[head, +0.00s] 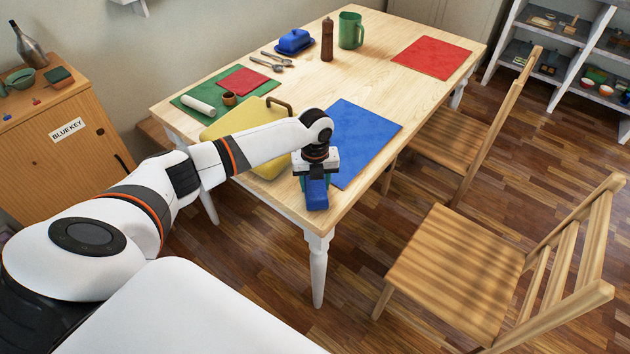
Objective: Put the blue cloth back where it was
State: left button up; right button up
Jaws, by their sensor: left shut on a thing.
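The blue cloth (317,194) shows as a dark blue folded bundle at the table's near corner. My left gripper (316,174) points down there and is shut on it; the fingertips are mostly hidden by the gripper's body. I cannot tell whether the cloth touches the tabletop. A flat blue mat (364,135) lies just beyond and to the right of the gripper. My right gripper is not in view.
The wooden table (393,97) also holds a yellow tray (240,128) beside my arm, a green mat (190,100), a red mat (432,57), a pepper mill (327,38), a green jug (351,30) and a blue butter dish (295,41). Chairs (455,262) stand at right.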

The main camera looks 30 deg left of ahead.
pick_arm(q)
jog(key=shift+f, duration=0.1)
jog(key=o, duration=1.1)
notch_tip(320, 180, up, 12)
jog(key=shift+r, duration=0.2)
